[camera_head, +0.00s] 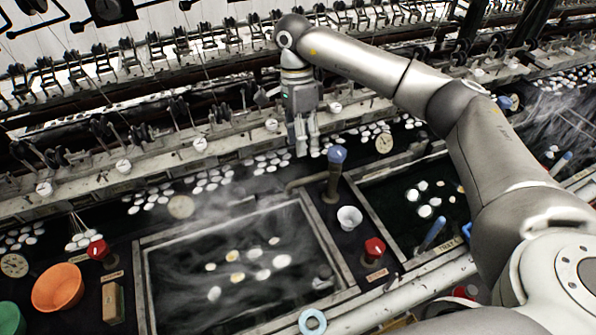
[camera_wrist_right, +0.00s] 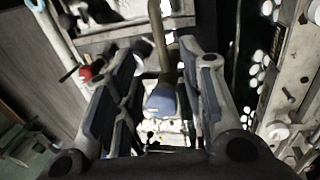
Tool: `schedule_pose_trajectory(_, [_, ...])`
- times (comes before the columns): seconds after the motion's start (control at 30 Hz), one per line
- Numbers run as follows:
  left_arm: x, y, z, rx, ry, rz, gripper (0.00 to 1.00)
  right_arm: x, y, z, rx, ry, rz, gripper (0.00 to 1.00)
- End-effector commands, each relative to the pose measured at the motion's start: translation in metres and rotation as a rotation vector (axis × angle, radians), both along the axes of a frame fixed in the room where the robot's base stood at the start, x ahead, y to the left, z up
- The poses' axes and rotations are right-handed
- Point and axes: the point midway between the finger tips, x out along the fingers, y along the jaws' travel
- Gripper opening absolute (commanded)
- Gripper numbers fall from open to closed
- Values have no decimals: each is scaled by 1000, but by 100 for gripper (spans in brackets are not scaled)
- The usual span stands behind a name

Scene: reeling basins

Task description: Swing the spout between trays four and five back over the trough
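The spout's blue knob (camera_head: 337,154) tops a dark upright post (camera_head: 333,184) between two dark water trays. A thin pipe (camera_head: 304,182) runs left from the post, over the upper right corner of the left tray (camera_head: 150,300). The trough (camera_head: 225,178), holding white cocoons, lies behind the trays. My right gripper (camera_head: 307,150) points down over it, just left of and behind the knob, apart from it. In the right wrist view, the knob (camera_wrist_right: 161,101) shows beyond and between the spread, empty fingers (camera_wrist_right: 157,100). My left gripper is out of view.
The right tray (camera_head: 400,265) holds several cocoons. A white cup (camera_head: 349,217) and a red knob (camera_head: 374,247) stand between the trays. A reeling frame (camera_head: 200,145) with hooks runs behind the trough. Steam blurs the left tray. An orange bowl (camera_head: 57,287) sits at left.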

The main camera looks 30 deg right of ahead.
Motion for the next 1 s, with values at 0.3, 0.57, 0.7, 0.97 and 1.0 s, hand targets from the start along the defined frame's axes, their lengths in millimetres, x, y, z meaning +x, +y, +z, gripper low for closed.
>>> schedule_pose_trajectory(0.3, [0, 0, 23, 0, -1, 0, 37, -13, 2, -53, 4, 7, 0, 37])
schedule_pose_trajectory(0.57, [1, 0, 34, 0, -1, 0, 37, -19, 3, -91, 5, 4, -1, 37])
schedule_pose_trajectory(0.7, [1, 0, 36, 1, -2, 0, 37, -21, 3, -99, 5, 2, 0, 37])
schedule_pose_trajectory(0.97, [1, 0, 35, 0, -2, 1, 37, -21, 3, -101, 6, 2, 1, 37])
schedule_pose_trajectory(1.0, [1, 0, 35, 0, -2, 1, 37, -21, 3, -101, 6, 2, 1, 33])
